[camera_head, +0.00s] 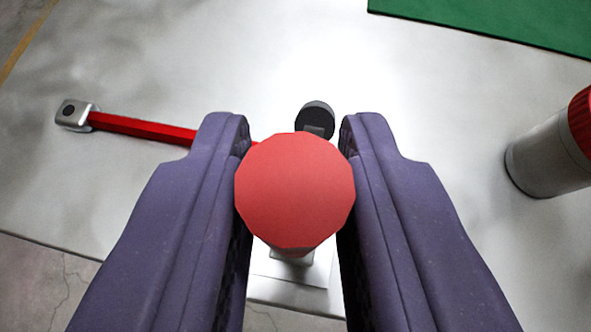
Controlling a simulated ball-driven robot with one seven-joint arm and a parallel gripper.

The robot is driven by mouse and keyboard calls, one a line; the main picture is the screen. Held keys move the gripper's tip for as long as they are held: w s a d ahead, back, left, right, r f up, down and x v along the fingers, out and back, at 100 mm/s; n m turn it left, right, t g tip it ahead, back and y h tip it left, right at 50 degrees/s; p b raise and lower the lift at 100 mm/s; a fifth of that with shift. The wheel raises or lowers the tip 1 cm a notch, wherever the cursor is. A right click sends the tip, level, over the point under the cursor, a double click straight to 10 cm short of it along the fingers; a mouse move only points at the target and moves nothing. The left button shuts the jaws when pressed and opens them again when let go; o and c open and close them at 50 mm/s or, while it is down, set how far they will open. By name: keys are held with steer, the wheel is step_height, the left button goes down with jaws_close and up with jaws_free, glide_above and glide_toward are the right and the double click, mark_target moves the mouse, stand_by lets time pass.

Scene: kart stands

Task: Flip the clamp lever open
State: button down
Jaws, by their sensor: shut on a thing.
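The clamp lever shows as a red round grip end (295,192) pointing up at the camera, between my fingers. My gripper (296,180) has two purple fingers, one on each side of the red grip, and is shut on it. Below the grip a small part of the pale metal clamp (290,262) shows on a light base plate. A dark round-tipped part (316,118) shows just beyond the grip, between the fingertips; I cannot tell whether it belongs to the clamp. The grip and fingers hide most of the clamp.
A red bar with a silver end (140,127) lies on the pale table (440,100) at left, running behind the left finger. A grey cylinder with a red top (550,155) is at the right edge. A green mat (500,20) lies at the upper right.

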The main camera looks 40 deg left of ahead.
steer(key=c, duration=1)
jaws_free()
steer(key=shift+d+f, duration=0.1)
steer(key=shift+o, duration=0.2)
steer(key=shift+s, duration=0.1)
steer(key=p+v, duration=0.2)
steer(key=v, duration=0.5)
steer(key=shift+s+d, duration=0.25)
